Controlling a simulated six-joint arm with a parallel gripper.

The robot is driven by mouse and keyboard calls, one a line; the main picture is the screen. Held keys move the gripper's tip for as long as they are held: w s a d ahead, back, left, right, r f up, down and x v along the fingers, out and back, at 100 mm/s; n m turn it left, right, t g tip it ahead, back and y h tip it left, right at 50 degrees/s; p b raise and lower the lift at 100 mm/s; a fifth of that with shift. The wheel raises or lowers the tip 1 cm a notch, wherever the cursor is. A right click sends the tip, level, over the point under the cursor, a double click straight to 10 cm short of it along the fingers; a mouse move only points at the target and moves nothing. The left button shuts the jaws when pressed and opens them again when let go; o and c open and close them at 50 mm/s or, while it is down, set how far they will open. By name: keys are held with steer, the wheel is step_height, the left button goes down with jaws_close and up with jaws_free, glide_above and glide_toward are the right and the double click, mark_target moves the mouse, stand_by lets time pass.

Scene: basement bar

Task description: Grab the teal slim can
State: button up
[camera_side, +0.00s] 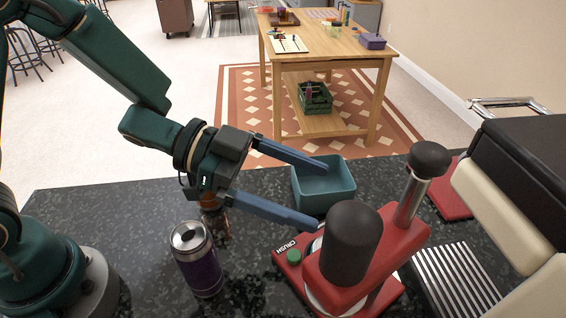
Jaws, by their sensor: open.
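My gripper (318,197) is open, its two long blue fingers spread apart and pointing right, above the counter. In the picture, its fingertips overlap the teal square bin and the red press. I see no can that is clearly teal. A slim can with a dark purple side and silver top (197,262) stands upright on the counter, below and left of the fingers, apart from them. A small pale blue-white patch (314,246) shows at the red press, mostly hidden behind its black knob; I cannot tell what it is.
A red press marked CRUSH (289,262) stands right of the can. The teal bin (342,193) sits behind it. A brown glass-like object (214,218) is just behind the can, partly hidden. A ribbed metal tray (455,285) is at right. The left counter is mostly clear.

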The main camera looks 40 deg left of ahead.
mark_target(316, 246)
steer(key=f, duration=0.3)
steer(key=shift+s+d+g, duration=0.15)
steer(key=shift+s+g, duration=0.15)
steer(key=shift+f, duration=1.6)
step_height(316, 246, down, 3)
steer(key=shift+r, duration=0.1)
steer(key=shift+x, duration=1)
steer(key=shift+w+d+f, duration=0.2)
steer(key=shift+w+d, duration=0.05)
steer(key=shift+d, duration=0.15)
steer(key=c, duration=1.5)
steer(key=shift+c, duration=0.2)
steer(key=shift+r, duration=0.2)
